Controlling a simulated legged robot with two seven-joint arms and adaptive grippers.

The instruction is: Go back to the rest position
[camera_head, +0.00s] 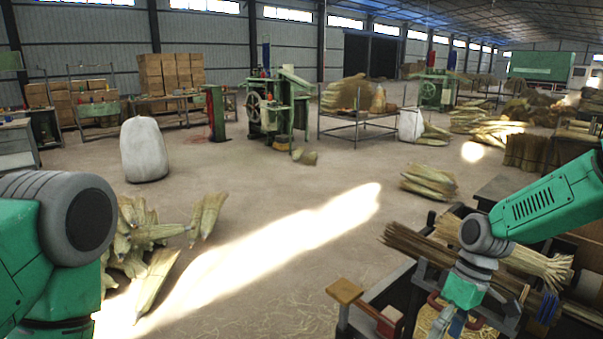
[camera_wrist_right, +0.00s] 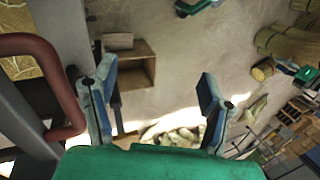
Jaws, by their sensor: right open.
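My right arm comes in from the right in the head view, with its green and grey wrist pointing down over the workstation. My right gripper (camera_head: 459,325) is low at the bottom edge there, partly cut off. In the right wrist view my right gripper (camera_wrist_right: 158,78) has its two blue-grey fingers wide apart with nothing between them. A dark red curved handle (camera_wrist_right: 57,62) is left of the fingers, apart from them. My left arm shows at the left edge of the head view as a green and grey joint; its gripper is out of view.
A bundle of broom straw (camera_head: 420,250) lies across the workstation beside my right wrist. A small wood-topped post (camera_head: 345,290) stands at its left. Straw bundles (camera_head: 140,235) and a white sack (camera_head: 144,150) are on the floor. The middle floor is mostly clear.

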